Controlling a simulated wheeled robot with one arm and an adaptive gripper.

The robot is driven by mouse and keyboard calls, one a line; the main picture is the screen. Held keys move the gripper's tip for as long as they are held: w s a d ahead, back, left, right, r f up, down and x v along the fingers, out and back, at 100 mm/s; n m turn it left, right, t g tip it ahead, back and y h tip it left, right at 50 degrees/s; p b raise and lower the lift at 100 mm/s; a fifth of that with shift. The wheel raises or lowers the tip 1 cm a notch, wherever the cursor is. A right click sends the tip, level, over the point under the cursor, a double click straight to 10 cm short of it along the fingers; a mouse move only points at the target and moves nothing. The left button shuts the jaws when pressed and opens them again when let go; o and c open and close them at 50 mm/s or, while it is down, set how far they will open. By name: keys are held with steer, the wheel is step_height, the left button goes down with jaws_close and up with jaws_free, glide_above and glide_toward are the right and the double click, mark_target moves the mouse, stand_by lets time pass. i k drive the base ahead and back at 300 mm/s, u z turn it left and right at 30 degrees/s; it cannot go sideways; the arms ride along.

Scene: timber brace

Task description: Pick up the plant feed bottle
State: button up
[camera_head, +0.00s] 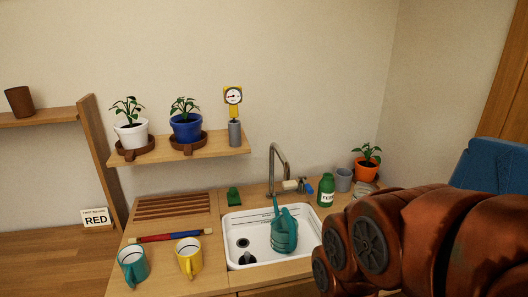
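The plant feed bottle (326,192) is a small green bottle with a white label, partly reading "FEED". It stands upright on the wooden counter, right of the sink and beside the blue-ended tap handle. A grey cup stands just to its right. My orange-brown arm fills the lower right of the head view, below and right of the bottle. My gripper itself cannot be made out, so its state and its distance from the bottle do not show.
The white sink (258,222) holds a teal watering can (285,232). A tap (277,160) rises behind it. A grey cup (343,180) and an orange-potted plant (366,170) stand right of the bottle. Teal (132,264) and yellow (189,257) mugs stand front left. A shelf (180,150) hangs above.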

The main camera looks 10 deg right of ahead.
mark_target(327, 186)
steer(key=z, duration=0.75)
steer(key=k, duration=1.2)
steer(key=u, duration=1.2)
steer(key=i, duration=1.15)
steer(key=z, duration=0.45)
